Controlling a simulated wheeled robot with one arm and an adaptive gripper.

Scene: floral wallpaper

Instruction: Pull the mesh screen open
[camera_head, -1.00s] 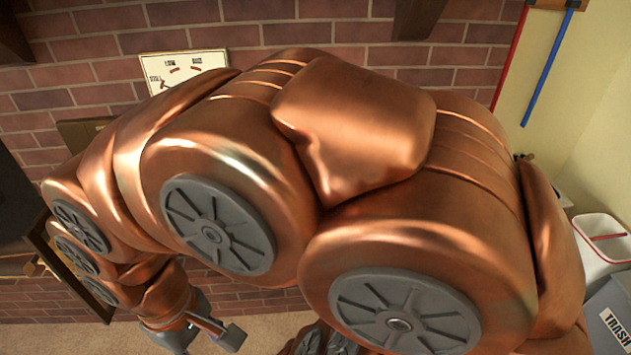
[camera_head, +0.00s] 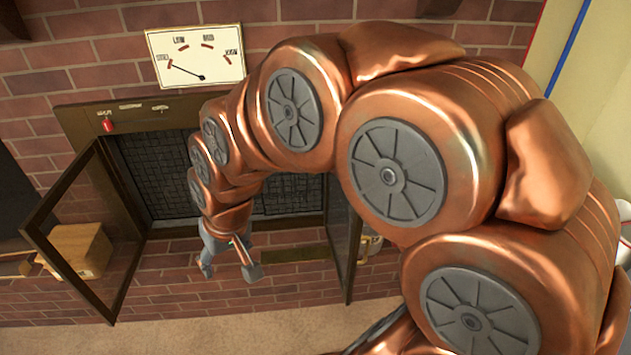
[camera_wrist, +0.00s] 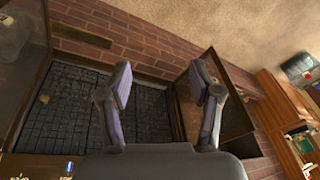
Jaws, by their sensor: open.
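The mesh screen (camera_head: 155,170) is a dark gridded panel inside the brass-framed fireplace opening, partly hidden by my arm. In the wrist view the mesh (camera_wrist: 68,115) fills the lower left, with a small tan spot, perhaps a knob, on it. My gripper (camera_head: 230,268) is in front of the opening, low and near its middle. In the wrist view my gripper (camera_wrist: 160,68) has its two fingers spread with nothing between them. The fingers overlap the mesh's right part in that view; whether they touch it cannot be told.
A left glass door (camera_head: 88,240) and a right glass door (camera_head: 343,240) stand swung outward on both sides of the opening. A dial gauge (camera_head: 195,56) hangs above on the brick wall. A box (camera_head: 80,248) shows through the left door. Carpet lies in front.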

